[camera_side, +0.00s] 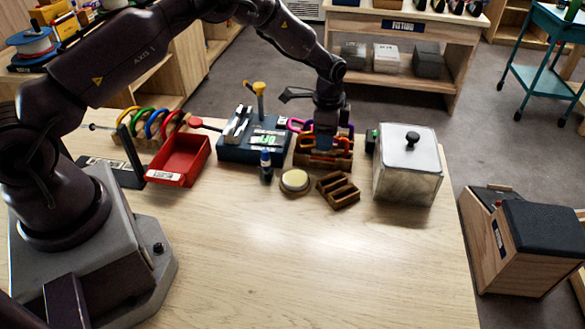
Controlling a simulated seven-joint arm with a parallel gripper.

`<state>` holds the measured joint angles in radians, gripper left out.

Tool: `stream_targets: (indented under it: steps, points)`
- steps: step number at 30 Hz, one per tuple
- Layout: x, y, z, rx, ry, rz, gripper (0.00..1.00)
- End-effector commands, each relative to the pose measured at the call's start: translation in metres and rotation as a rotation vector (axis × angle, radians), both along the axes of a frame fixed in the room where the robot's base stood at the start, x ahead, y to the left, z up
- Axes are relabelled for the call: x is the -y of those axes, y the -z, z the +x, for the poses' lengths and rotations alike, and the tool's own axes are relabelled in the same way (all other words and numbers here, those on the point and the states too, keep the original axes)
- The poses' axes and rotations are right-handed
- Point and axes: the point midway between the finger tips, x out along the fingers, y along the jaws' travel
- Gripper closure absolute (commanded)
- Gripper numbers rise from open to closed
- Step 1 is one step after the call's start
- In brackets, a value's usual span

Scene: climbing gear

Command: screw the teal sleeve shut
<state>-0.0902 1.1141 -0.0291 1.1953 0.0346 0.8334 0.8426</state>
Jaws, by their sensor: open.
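My gripper (325,130) points down over a wooden rack (323,164) at the back middle of the table. Several coloured carabiners show at the rack: a purple-pink one (298,126) at its left, and orange and red ones around my fingers. My gripper is open, and its fingers are down among or just above the carabiners. I cannot tell whether they touch one. I cannot pick out the teal sleeve at this size; my gripper and the crowded rack hide part of that area.
Left of the rack are a dark teal box (238,154) with a yellow-topped post, a red tray (180,160) and a blue bottle (266,166). In front are a round cream-topped tin (295,181) and a slotted wooden block (338,190). A lidded box (408,175) stands right. The front table (320,265) is clear.

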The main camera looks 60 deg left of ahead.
Motion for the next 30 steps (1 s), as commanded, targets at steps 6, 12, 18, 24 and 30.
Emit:
stream_targets:
  steps: [6,12,18,24,30]
  points:
    - [-0.001,-0.002,0.0,0.002,-0.001,0.001,0.53]
    - [-0.001,-0.009,0.001,0.003,-0.001,0.001,0.53]
    - [-0.001,-0.016,0.001,0.003,-0.001,0.001,0.53]
    - [-0.001,-0.023,0.001,0.003,-0.001,0.001,0.53]
    - [-0.001,-0.029,0.001,0.004,-0.001,0.002,0.53]
